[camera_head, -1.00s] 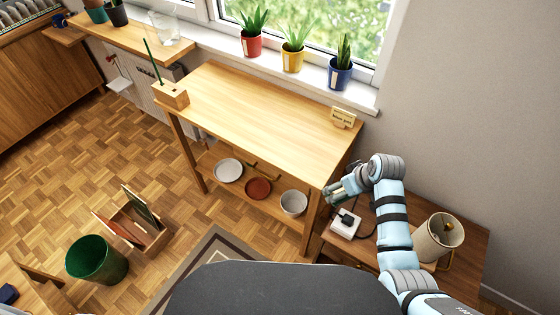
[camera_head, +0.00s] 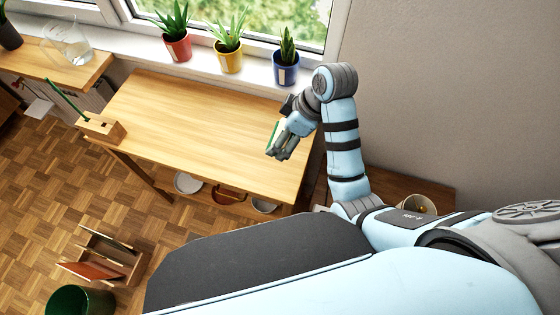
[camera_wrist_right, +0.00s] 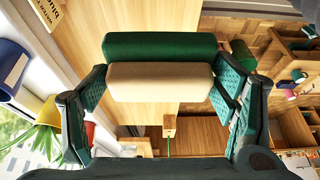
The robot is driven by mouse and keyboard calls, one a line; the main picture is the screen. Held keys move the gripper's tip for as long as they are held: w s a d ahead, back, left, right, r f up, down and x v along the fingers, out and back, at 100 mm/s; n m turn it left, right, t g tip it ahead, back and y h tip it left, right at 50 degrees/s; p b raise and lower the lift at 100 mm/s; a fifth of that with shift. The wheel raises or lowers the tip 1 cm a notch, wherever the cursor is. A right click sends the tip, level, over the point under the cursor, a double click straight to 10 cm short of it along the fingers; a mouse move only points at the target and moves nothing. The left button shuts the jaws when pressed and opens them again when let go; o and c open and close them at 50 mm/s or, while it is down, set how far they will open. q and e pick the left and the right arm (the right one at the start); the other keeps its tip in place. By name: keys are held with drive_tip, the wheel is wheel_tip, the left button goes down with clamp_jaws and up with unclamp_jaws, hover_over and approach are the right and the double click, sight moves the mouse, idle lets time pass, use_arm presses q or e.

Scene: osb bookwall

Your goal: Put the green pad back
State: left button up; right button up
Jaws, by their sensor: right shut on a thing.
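The green pad (camera_wrist_right: 159,45) is a rounded bar with a green layer and a cream layer (camera_wrist_right: 160,82). It sits between the fingers of my right gripper (camera_wrist_right: 160,90) in the right wrist view. In the head view my right gripper (camera_head: 280,143) is above the right end of the wooden table (camera_head: 190,125), with a sliver of green at its fingers. A small lettered card (camera_wrist_right: 48,12) stands on the table in the wrist view; my gripper and wrist seem to hide it in the head view. My left gripper is not in view.
A wooden block (camera_head: 102,127) with a green stick stands at the table's left end. Red (camera_head: 178,47), yellow (camera_head: 229,57) and blue (camera_head: 286,68) potted plants line the window sill behind. Dishes sit on the lower shelf. The table's middle is clear.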

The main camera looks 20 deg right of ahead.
wheel_tip(320, 180, down, 6)
drive_tip(key=s+b, duration=0.1)
drive_tip(key=s, duration=0.2)
drive_tip(key=b, duration=0.1)
approach(279, 175)
drive_tip(key=x, duration=0.2)
drive_tip(key=b+x, duration=0.1)
drive_tip(key=x, duration=0.1)
drive_tip(key=w+x, duration=0.1)
drive_tip(key=x, duration=0.1)
drive_tip(key=shift+s, duration=0.25)
drive_tip(key=shift+s+r, duration=0.2)
drive_tip(key=shift+s, duration=0.15)
drive_tip(key=shift+f, duration=0.1)
drive_tip(key=o, duration=0.8)
drive_tip(key=shift+w+f+b, duration=0.1)
drive_tip(key=shift+f+b, duration=0.1)
drive_tip(key=shift+b, duration=0.1)
drive_tip(key=shift+c, duration=0.2)
drive_tip(key=o, duration=0.3)
drive_tip(key=shift+w, duration=0.1)
drive_tip(key=shift+o, duration=0.8)
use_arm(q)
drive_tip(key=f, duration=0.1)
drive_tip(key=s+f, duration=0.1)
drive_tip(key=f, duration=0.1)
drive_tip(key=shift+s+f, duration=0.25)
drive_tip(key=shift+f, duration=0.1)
